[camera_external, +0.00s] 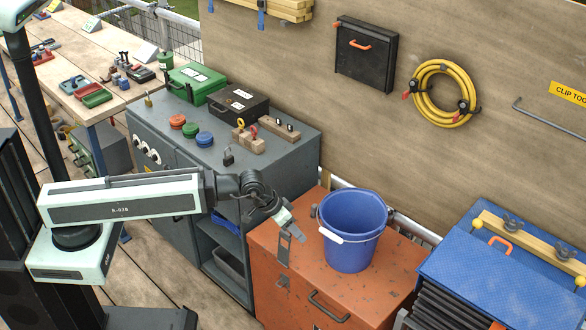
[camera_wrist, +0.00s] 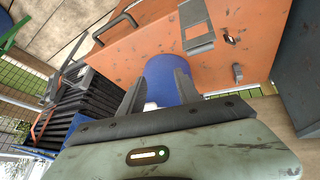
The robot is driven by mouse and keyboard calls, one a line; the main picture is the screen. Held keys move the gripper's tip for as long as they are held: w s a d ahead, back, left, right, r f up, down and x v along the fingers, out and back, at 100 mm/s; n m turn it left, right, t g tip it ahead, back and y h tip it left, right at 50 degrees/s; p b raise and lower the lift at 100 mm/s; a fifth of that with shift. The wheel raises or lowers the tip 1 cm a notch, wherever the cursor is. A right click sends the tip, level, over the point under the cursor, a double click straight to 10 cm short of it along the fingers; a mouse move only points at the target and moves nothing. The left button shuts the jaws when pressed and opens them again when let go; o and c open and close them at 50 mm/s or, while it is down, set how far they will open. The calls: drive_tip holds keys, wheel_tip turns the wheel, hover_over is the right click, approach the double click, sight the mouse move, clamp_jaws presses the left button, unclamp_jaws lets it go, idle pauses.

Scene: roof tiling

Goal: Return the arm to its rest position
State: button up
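My arm reaches to the right over the workbench, with my gripper (camera_external: 284,218) at the left of the blue bucket (camera_external: 352,240). In the wrist view the two fingers of my gripper (camera_wrist: 158,90) stand apart with nothing held between them. The blue bucket (camera_wrist: 168,76) shows behind and between the fingers, partly hidden by them. The bucket stands upright on the orange chest (camera_external: 270,240), its white handle grip on the near side. I cannot tell from these views whether a finger touches it.
A grey cabinet (camera_external: 290,152) with cases, coloured knobs and padlocks stands behind the arm. A blue toolbox (camera_external: 510,270) is at the right. A wooden wall (camera_external: 300,60) carries a black box (camera_external: 367,55) and a coiled yellow hose (camera_external: 440,92).

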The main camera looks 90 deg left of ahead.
drive_tip(key=s+d+f+m+g+b, duration=0.2)
drive_tip(key=s+d+f+b, duration=0.15)
drive_tip(key=f+b, duration=0.5)
drive_tip(key=s+d+f+m+g+h+b, duration=0.1)
drive_tip(key=s+d+f+m+g+b, duration=0.2)
drive_tip(key=f+b, duration=0.6)
drive_tip(key=s+d+f+m+g+b, duration=0.1)
drive_tip(key=s+d+f+b, duration=0.35)
drive_tip(key=f+b, duration=0.4)
wheel_tip(320, 180, up, 30)
drive_tip(key=p, duration=3.2)
drive_tip(key=shift+s+a+f, duration=0.2)
drive_tip(key=shift+s+a, duration=0.1)
drive_tip(key=shift+a, duration=0.15)
